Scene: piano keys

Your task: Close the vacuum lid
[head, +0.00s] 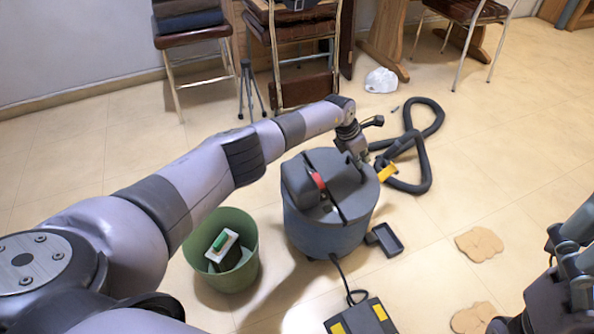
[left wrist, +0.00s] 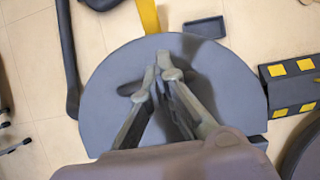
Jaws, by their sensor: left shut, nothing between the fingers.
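The vacuum is a round blue-grey drum (head: 322,235) in the middle of the head view. Its dark grey lid (head: 350,183) is on top, beside a bulkier housing with a red part. A dark gap line runs between them; I cannot tell whether the lid sits fully down. In the left wrist view the lid (left wrist: 225,95) is a broad grey disc below the fingers. My left gripper (head: 364,159) is at the lid's far edge, fingertips (left wrist: 160,72) together and empty; contact is unclear. My right gripper (head: 565,262) is partly visible at the right edge, its opening unclear.
A green bin (head: 244,272) stands left of the vacuum. A black hose (head: 424,165) lies behind it, and a small dark tray (head: 384,240) lies to its right. A black and yellow box (head: 362,318) is in front. Chairs stand at the back. Tan pieces lie on the floor.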

